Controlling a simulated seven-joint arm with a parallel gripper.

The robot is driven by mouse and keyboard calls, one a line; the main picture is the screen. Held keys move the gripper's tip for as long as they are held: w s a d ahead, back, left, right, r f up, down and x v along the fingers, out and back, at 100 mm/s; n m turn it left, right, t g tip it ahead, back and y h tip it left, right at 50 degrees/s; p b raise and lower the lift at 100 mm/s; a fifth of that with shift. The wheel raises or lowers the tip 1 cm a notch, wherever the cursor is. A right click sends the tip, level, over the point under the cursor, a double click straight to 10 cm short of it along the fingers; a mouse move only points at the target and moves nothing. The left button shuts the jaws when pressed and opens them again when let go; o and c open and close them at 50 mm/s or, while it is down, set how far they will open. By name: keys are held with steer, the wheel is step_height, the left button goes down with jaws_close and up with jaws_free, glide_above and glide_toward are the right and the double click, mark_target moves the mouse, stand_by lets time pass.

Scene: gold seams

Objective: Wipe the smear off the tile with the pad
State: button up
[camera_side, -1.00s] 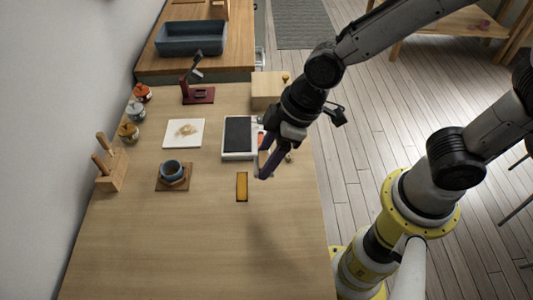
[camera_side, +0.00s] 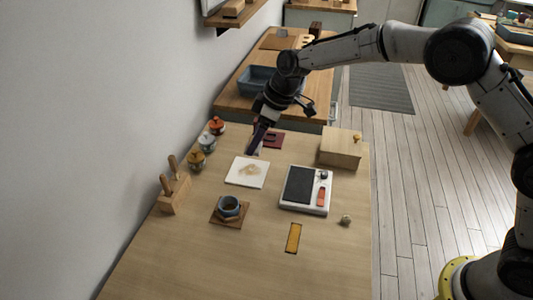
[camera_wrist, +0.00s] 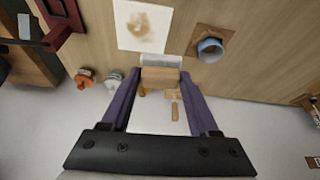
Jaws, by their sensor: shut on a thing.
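The white tile (camera_side: 238,179) lies flat on the table with a tan-brown smear (camera_side: 250,169) around its middle. The tile (camera_wrist: 126,40) and smear (camera_wrist: 146,28) also show at the top of the wrist view. My gripper (camera_side: 253,146) is above the table by the tile's far edge in the side view. In the wrist view my gripper (camera_wrist: 160,78) has its purple fingers shut on the pad (camera_wrist: 160,60), a pale grey layer under a wooden block. The pad appears close to the tile's edge; whether they touch I cannot tell. My fingers largely hide the pad in the side view.
Several small jars (camera_side: 197,159) and a wooden block with pegs (camera_side: 174,194) line the left edge. A dark-topped device (camera_side: 299,184) and a wooden box (camera_side: 341,148) are right.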

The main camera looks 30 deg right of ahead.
glide_above(259, 174)
steer(key=d, duration=0.2)
step_height(259, 174, down, 5)
steer(key=shift+m, duration=0.4)
steer(key=shift+s+a+f, duration=0.15)
steer(key=shift+f, duration=1.65)
steer(key=shift+s+a+f, duration=0.1)
steer(key=shift+f, duration=1.65)
steer(key=shift+w+a+f, duration=0.15)
steer(key=shift+w+a, duration=2.5)
steer(key=shift+a, duration=0.05)
steer(key=shift+s+d, duration=2.6)
steer(key=shift+d, duration=0.05)
steer(key=shift+s+a, duration=0.2)
steer(key=shift+s, duration=0.1)
steer(key=shift+w+a, duration=2.7)
steer(key=shift+w, duration=0.05)
steer(key=shift+s+d, duration=2.7)
steer(key=shift+d, duration=0.05)
step_height(259, 174, up, 8)
